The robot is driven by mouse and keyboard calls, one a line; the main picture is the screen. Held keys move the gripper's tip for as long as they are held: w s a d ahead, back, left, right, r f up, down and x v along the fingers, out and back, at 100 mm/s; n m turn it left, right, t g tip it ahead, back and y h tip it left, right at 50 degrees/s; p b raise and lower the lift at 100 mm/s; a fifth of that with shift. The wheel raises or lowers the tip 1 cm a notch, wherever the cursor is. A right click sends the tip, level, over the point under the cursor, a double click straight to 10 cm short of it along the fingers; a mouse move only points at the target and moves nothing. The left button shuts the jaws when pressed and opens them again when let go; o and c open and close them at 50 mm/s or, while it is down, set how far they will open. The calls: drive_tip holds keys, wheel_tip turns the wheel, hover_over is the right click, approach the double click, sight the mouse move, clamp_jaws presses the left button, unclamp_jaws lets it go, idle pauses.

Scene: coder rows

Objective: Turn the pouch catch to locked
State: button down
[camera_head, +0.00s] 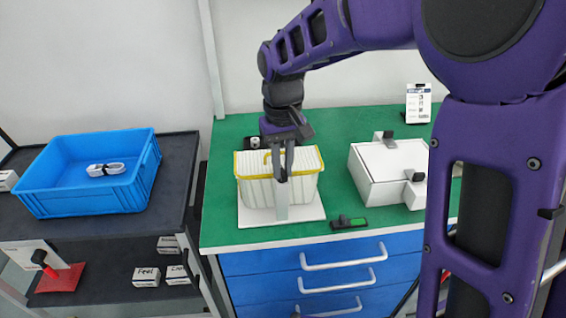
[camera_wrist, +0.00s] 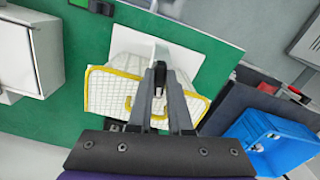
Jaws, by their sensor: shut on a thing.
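The pouch (camera_head: 250,190) is white with grid lines and a yellow edge, and it stands on a white base plate (camera_head: 310,213) on the green bench top. It also shows in the wrist view (camera_wrist: 108,90), where its yellow edge runs around the fingers. A pale upright post stands at the pouch's front. My gripper (camera_head: 281,174) reaches down over the pouch from behind. Its fingers are shut on the small dark catch (camera_wrist: 160,76) at the front of the pouch. The fingers hide much of the catch, so I cannot tell which way it is turned.
A white box (camera_head: 377,170) with dark-topped latches stands right on the green bench (camera_head: 222,215). A small black-and-green piece (camera_head: 350,222) lies near the front edge. A blue crate (camera_head: 75,195) with a white coiled item stands on the dark shelf at left.

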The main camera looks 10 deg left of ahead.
sight(282, 172)
drive_tip(key=shift+a+m, duration=0.1)
drive_tip(key=shift+m, duration=1.1)
drive_tip(key=c, duration=0.8)
unclamp_jaws()
drive_tip(key=shift+c, duration=0.2)
wheel_tip(282, 172, up, 18)
drive_tip(key=p, duration=0.2)
drive_tip(key=shift+f+p, duration=0.25)
drive_tip(key=shift+p, duration=0.1)
drive_tip(key=shift+m, duration=0.3)
